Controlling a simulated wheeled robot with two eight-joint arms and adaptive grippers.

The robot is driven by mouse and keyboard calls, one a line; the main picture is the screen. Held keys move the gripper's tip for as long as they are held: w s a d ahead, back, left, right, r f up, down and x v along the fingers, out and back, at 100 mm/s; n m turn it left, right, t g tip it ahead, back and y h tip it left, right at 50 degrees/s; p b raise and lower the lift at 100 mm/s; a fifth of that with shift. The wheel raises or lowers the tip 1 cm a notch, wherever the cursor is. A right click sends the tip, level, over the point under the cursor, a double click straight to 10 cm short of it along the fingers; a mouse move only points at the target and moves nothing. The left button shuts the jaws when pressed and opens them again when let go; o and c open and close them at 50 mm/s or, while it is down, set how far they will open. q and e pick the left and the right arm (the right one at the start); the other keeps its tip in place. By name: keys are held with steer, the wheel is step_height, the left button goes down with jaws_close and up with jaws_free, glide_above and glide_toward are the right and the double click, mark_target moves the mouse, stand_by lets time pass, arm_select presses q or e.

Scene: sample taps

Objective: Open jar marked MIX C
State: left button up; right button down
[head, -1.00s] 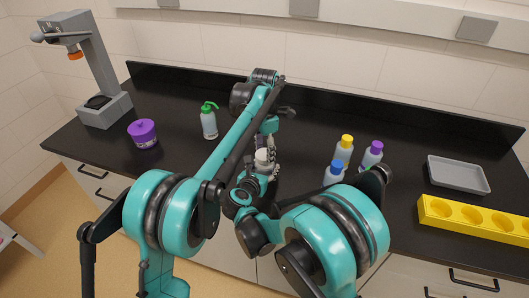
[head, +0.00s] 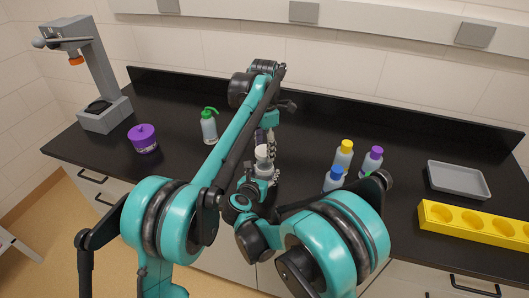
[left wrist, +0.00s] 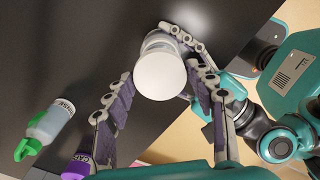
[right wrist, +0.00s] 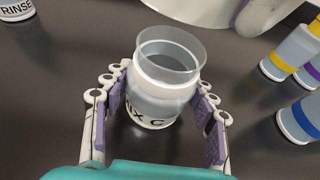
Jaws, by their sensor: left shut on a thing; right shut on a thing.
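The jar marked MIX C (right wrist: 160,95) stands upright between the fingers of my right gripper (right wrist: 163,112), which is shut on it. Part of its label is hidden by a finger. Its clear rim shows open at the top. The jar also shows in the head view (head: 264,169), partly behind my arms. A round white lid (left wrist: 160,75) is held by my left gripper (left wrist: 160,85), which is shut on it above the jar. The lid also shows in the head view (head: 262,152) and appears apart from the jar.
Bottles with yellow (head: 343,158), purple (head: 372,160) and blue (head: 334,179) caps stand right. Beyond are a grey tray (head: 457,180) and yellow rack (head: 475,224). A grey stand (head: 100,80) is far left.

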steer(key=shift+c, duration=2.2)
jaws_free()
steer(key=shift+s, duration=0.1)
